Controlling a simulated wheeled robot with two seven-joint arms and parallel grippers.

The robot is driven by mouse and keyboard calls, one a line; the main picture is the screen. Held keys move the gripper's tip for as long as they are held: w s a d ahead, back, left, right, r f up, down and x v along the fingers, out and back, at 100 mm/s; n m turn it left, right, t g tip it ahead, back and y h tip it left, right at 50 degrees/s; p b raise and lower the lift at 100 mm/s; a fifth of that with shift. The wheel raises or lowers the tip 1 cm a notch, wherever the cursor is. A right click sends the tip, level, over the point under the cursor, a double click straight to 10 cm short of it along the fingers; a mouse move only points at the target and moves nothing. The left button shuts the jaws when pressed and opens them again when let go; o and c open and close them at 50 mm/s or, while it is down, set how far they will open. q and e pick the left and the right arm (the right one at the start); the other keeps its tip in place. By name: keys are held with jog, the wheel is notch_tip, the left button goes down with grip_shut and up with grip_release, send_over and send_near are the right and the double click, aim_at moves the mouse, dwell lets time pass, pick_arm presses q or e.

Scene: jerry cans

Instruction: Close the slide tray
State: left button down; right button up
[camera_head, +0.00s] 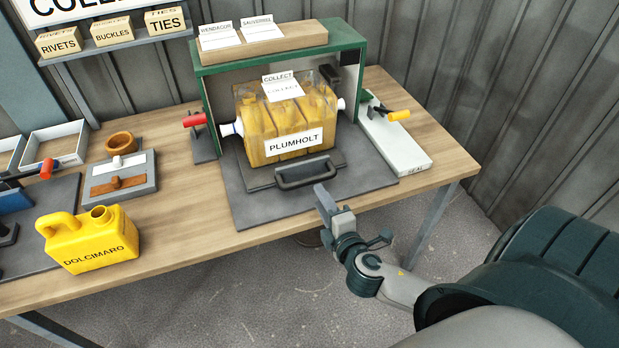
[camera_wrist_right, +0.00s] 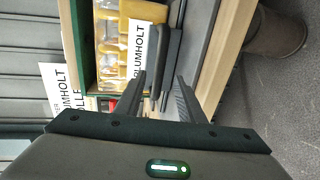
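The slide tray (camera_head: 252,178) is a dark grey plate at the front of a green-framed station (camera_head: 362,60). Its dark handle (camera_head: 309,172) faces the table's front edge. A clear pack of yellow cans (camera_head: 262,122) labelled PLUMHOLT stands on the tray, partly under the frame's top. My right gripper (camera_head: 328,197) is just in front and right of the handle. In the right wrist view my right gripper (camera_wrist_right: 163,90) has its fingers apart, with the handle (camera_wrist_right: 172,45) just beyond or between the tips; contact is unclear. My left gripper is out of view.
Red-handled (camera_head: 194,119) and yellow-handled (camera_head: 398,115) clamps flank the station. A white SEAL plate (camera_head: 395,148) lies at right. A yellow DOLCIMARO can (camera_head: 92,245) and a grey block (camera_head: 121,178) stand at left.

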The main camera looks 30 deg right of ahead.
aim_at(311, 183)
jog(key=p+x, duration=0.1)
jog(key=x, duration=0.8)
jog(key=shift+w+p, duration=0.25)
jog(key=shift+p, duration=0.15)
grip_shut()
